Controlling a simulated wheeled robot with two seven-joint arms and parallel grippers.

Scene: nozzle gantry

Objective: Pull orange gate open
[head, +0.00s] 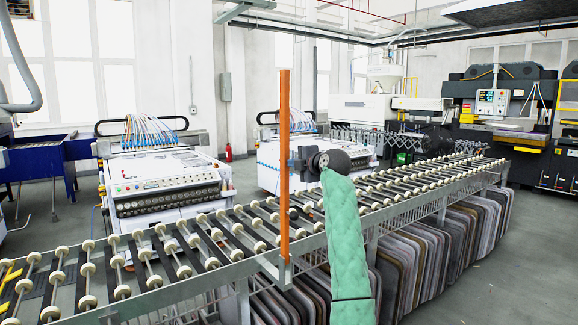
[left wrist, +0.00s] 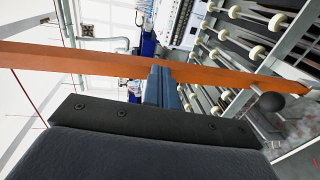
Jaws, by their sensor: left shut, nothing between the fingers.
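The orange gate (head: 284,165) shows in the head view as a tall, narrow upright bar at the near edge of the roller conveyor. In the left wrist view the orange gate (left wrist: 90,55) crosses the picture as a long band, with a dark round knob (left wrist: 270,101) near its right end. My left gripper (head: 296,165) is right beside the bar, on its right side, at about mid-height. In the left wrist view its shut fingers (left wrist: 165,85) reach up to the band. I cannot tell whether they touch it. The fingers hold nothing. My right gripper is not in view.
The roller conveyor (head: 150,262) runs across the front, with several dark panels (head: 420,260) stored under it. White machines (head: 165,185) stand behind it. A red extinguisher (head: 228,153) stands near the back wall. The air above the rollers left of the gate is clear.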

